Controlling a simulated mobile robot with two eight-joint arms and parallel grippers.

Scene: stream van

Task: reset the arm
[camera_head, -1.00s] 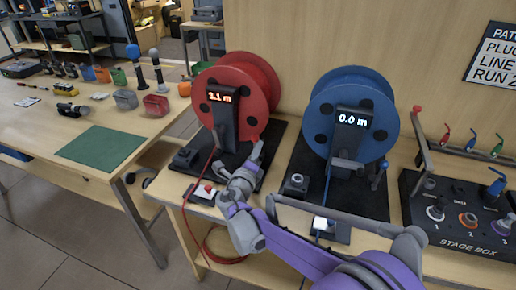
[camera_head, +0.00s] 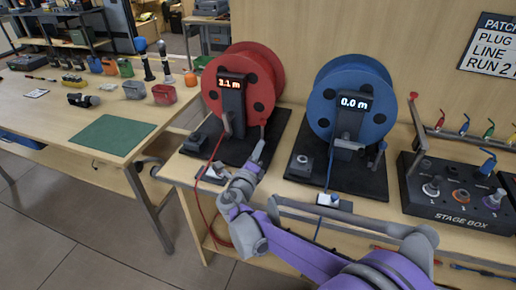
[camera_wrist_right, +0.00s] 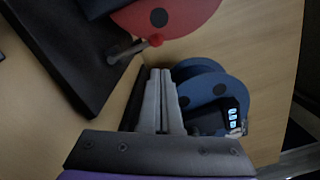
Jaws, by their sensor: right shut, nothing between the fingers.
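My right gripper (camera_head: 259,151) is shut and empty at the end of the purple and grey arm, in front of the red cable reel (camera_head: 212,94). It also shows in the right wrist view (camera_wrist_right: 161,76), fingers together, with the red reel (camera_wrist_right: 184,14) and blue reel (camera_wrist_right: 214,90) beyond. In the head view the red reel stands on a black base and its display reads about 2.1 m or 3.1 m. The blue reel (camera_head: 321,92) to its right reads 0.0 m. My left gripper is not in view.
A stage box (camera_head: 470,208) with coloured connectors stands right of the blue reel. A red cable (camera_head: 201,207) hangs over the bench's front edge. A side table with a green mat (camera_head: 112,135) and several small items is at left. Open floor lies in front.

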